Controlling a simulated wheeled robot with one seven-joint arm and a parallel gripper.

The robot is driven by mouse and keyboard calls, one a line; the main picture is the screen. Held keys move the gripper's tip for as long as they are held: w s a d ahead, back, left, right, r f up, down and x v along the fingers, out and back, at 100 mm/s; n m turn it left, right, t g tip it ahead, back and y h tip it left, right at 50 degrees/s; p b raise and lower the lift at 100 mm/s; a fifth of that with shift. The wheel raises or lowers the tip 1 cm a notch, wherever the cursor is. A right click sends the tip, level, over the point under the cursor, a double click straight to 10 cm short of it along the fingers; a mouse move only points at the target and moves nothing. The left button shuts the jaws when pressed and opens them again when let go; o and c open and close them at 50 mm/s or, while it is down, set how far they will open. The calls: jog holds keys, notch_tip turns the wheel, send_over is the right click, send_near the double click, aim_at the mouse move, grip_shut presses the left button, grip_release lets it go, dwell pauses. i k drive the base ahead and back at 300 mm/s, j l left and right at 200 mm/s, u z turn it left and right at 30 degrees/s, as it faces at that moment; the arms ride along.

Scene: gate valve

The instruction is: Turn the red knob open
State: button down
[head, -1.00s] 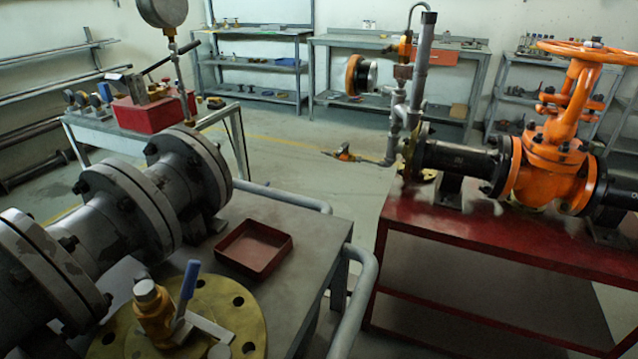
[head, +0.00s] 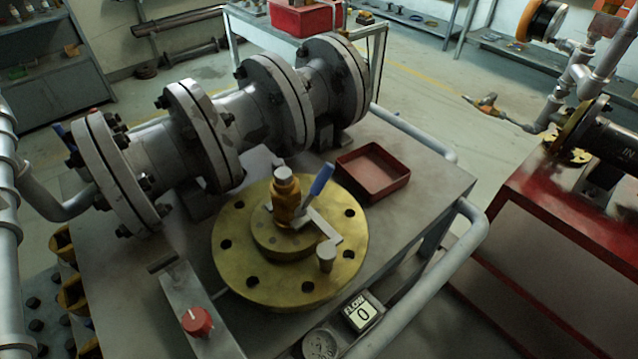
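The red knob (head: 197,321) is in the head view at the lower left of centre. It is small and round with a pale mark on top, and sits on a grey metal bracket (head: 185,290) at the front of the grey workbench (head: 420,185). A small display (head: 362,310) marked FLOW, reading 0, stands to its right. A round gauge (head: 320,344) is beside the display, partly cut off by the lower edge. My gripper is not in view.
A brass flange (head: 235,262) with a blue-handled valve (head: 318,185) stands behind the knob. A large grey flanged pipe (head: 160,155) runs along the bench's back left. An empty red tray (head: 372,172) lies at the right. A pipe rail (head: 465,245) edges the bench. A red table (head: 560,230) is beyond.

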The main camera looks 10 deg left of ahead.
aim_at(197, 322)
jog(key=u, duration=1.2)
jog(key=k+l, duration=0.1)
jog(key=k, duration=0.2)
jog(key=k+u, duration=0.25)
jog(key=k, duration=0.2)
jog(key=k+j+u, duration=0.25)
jog(key=k, duration=0.2)
